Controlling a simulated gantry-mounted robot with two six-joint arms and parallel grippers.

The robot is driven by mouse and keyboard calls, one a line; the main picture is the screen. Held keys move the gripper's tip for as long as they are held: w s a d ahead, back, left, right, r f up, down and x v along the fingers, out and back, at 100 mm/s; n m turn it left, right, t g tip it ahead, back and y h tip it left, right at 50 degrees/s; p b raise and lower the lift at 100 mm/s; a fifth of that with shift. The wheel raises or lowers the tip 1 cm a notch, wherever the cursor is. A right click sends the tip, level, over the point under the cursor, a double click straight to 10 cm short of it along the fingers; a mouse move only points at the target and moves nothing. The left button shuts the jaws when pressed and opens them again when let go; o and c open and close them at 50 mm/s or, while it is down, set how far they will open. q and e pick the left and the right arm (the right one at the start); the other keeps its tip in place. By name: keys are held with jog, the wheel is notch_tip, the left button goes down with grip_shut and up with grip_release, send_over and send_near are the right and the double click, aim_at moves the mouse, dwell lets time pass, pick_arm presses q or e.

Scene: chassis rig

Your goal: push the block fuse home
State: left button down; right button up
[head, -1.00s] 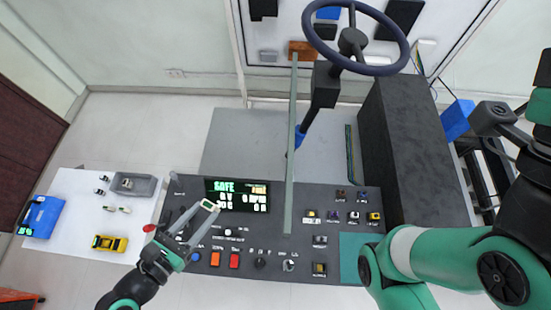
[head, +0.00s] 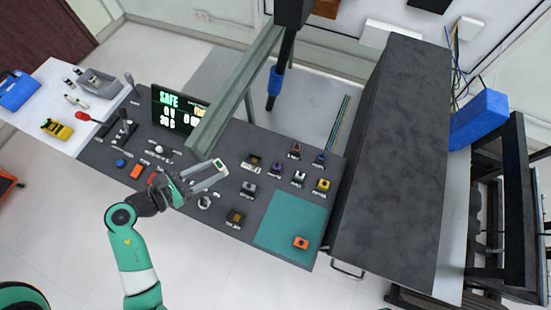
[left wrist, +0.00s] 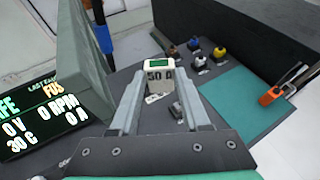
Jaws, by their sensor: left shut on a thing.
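The block fuse (left wrist: 160,75) is white with a green window and a "50 A" label in the left wrist view. My left gripper (left wrist: 160,90) is shut on it, with one finger on each side. In the head view the left gripper (head: 213,173) holds the fuse (head: 221,164) over the dark panel, left of a group of small holders with coloured parts (head: 298,179). The fuse's lower end and any seat under it are hidden, so I cannot tell whether it touches anything. My right gripper is not in view.
The display (head: 180,109) reads SAFE and 0 V. A grey-green beam (head: 225,100) rises over the panel close behind the left gripper. A teal mat (head: 285,222) with an orange piece (head: 301,242) lies to the right. A tall dark block (head: 385,150) stands beyond it.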

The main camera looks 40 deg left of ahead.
pick_arm(q)
jog(key=w+a+f+y+b, duration=0.1)
jog(key=w+f+b, duration=0.4)
jog(key=w+f, duration=0.6)
jog(key=shift+w+n, duration=0.4)
jog(key=shift+w, duration=0.2)
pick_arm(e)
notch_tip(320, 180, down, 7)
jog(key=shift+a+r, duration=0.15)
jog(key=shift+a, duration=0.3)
